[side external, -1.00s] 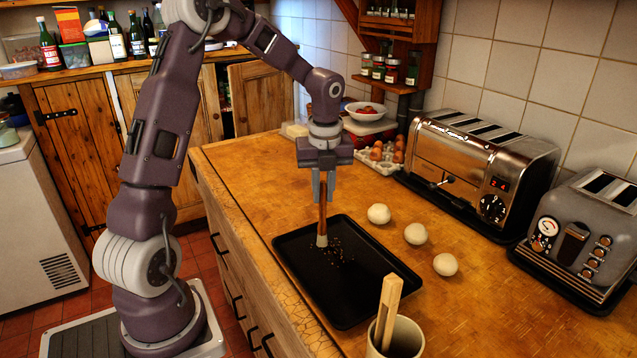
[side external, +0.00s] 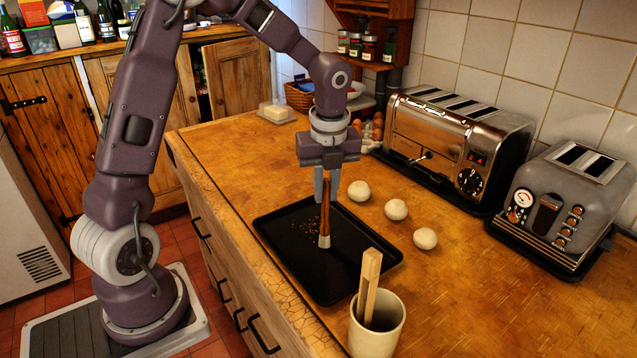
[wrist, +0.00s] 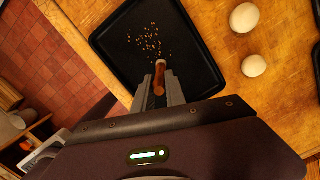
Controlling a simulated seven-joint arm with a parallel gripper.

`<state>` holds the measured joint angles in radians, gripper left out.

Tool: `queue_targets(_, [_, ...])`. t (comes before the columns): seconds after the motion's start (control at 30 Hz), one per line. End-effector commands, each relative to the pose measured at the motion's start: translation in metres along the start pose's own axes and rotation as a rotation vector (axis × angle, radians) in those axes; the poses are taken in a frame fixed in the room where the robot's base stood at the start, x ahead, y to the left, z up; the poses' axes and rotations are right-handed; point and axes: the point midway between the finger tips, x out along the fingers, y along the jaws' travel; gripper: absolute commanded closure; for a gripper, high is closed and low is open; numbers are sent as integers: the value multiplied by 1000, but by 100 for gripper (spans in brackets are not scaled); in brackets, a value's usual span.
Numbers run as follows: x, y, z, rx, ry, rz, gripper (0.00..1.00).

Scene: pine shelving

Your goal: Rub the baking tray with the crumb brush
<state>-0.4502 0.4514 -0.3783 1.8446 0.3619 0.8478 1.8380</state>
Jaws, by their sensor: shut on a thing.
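The crumb brush (side external: 325,222) has a brown wooden handle and a pale bristle end. My gripper (side external: 326,190) is shut on its handle and holds it nearly upright, bristles down. The bristle end is at the surface of the black baking tray (side external: 285,265), right of the crumbs (side external: 308,233); I cannot tell how firmly it touches. The tray lies flat on the wooden worktop. In the wrist view the brush (wrist: 159,78) sits between my fingers, just below the scattered crumbs (wrist: 148,40) on the tray (wrist: 200,60).
Three pale dough balls (side external: 396,210) lie right of the tray. A cream cup (side external: 377,330) with a wooden utensil stands at the tray's near edge. A large toaster (side external: 460,140) and a smaller grey toaster (side external: 555,205) stand by the wall. The worktop's left edge is close to the tray.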

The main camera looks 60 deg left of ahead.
Motion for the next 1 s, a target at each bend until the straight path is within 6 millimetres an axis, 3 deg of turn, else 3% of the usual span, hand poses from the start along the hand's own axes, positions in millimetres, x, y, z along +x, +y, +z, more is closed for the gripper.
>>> queue_targets(0.13, [1,-12,3,1,1,-1,100])
queue_targets(1.0, [10,20,77,-2,1,0,100])
